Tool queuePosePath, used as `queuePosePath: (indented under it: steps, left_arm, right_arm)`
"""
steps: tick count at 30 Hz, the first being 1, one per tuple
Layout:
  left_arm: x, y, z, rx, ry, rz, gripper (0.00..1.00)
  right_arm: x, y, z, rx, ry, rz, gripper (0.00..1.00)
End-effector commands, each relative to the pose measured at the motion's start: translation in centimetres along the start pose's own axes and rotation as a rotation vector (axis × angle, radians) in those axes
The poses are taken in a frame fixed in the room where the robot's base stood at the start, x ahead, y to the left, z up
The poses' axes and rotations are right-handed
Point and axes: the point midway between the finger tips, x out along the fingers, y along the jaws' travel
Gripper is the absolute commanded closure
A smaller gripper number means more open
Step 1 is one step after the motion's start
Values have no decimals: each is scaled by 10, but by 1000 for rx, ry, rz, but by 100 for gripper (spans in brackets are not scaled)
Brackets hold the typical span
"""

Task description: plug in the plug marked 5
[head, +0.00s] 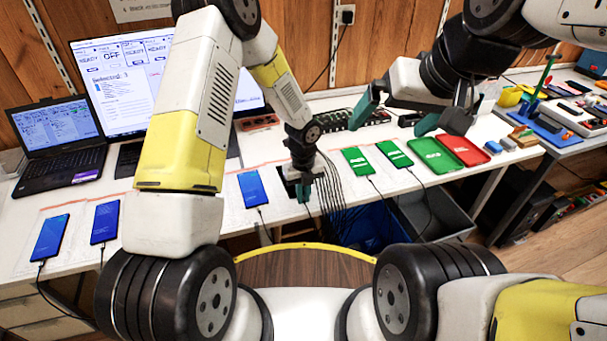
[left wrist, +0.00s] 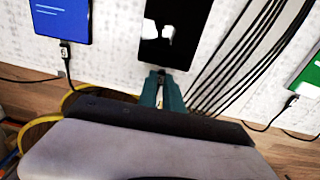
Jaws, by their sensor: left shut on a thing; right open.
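A phone with a dark screen (left wrist: 170,35) lies on the white table, seen in the left wrist view; in the head view my left arm mostly hides it. My left gripper (head: 303,190) is at the table's front edge, just below that phone's near end. In the left wrist view its teal fingers (left wrist: 161,90) are shut on a small dark plug (left wrist: 160,73), mostly hidden between them, close to the phone's bottom edge. I cannot tell whether it touches the phone, and no number is readable. My right gripper (head: 397,117) is open and empty above the table.
Blue-screen phones (head: 252,188) lie to the left and green-screen phones (head: 358,161) to the right, with cables at their near ends. A bundle of black cables (head: 333,188) hangs over the edge beside my left gripper. Green and red trays (head: 464,150) lie further right.

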Motion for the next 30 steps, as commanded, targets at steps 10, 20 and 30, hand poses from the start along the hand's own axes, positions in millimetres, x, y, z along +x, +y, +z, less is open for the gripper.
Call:
queuePosePath:
  steps: [10, 20, 30]
  left_arm:
    - [0, 0, 1, 0, 0, 0, 100]
    - [0, 0, 1, 0, 0, 0, 65]
    - [-10, 0, 0, -1, 0, 0, 65]
  right_arm:
    - [0, 0, 0, 0, 0, 0, 0]
    - [0, 0, 0, 0, 0, 0, 0]
    - [0, 0, 0, 0, 0, 0, 0]
